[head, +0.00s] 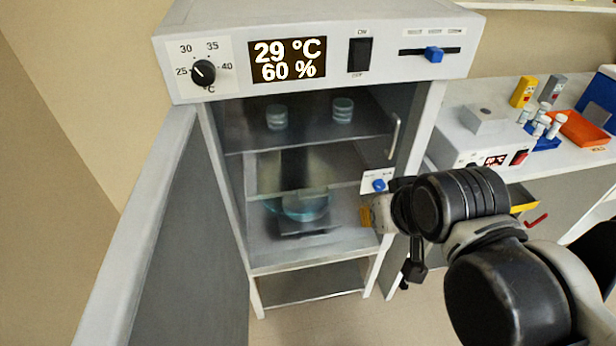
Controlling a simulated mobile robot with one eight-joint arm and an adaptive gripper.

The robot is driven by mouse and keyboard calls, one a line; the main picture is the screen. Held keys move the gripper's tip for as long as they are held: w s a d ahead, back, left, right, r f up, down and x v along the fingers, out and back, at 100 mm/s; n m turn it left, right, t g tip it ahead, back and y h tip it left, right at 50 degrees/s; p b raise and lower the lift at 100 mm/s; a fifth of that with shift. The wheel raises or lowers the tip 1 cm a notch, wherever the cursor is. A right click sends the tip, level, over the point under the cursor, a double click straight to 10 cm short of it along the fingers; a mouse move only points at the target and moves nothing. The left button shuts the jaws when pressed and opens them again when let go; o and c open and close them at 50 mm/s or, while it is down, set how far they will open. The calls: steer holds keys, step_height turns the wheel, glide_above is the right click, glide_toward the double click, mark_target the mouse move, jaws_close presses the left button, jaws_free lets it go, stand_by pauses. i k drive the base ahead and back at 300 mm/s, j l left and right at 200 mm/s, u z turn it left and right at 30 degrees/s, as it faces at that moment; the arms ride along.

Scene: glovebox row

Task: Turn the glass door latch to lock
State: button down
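The glass door (290,170) is the front of a white incubator cabinet and looks closed. The latch is a small blue knob (379,185) on a white label plate at the door's right side, below a pale vertical handle (394,137). The plate's lettering is too small to read. My gripper (367,215) is just below the latch, seen partly from behind, with an orange-brown tip close to the glass. It looks apart from the knob, but depth is hard to judge. My wrist hides most of the fingers, so their opening does not show.
The solid outer door (175,235) stands open at left. Above are a dial (203,72), a display (288,60), a rocker switch (360,54) and a blue slider (433,54). A bench (590,155) at right holds a white device, vials and an orange tray (582,130).

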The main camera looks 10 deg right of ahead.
mark_target(379, 185)
steer(key=z, duration=0.4)
steer(key=k+j, duration=0.1)
steer(key=k, duration=0.35)
steer(key=k+j+z, duration=0.15)
steer(key=k, duration=0.3)
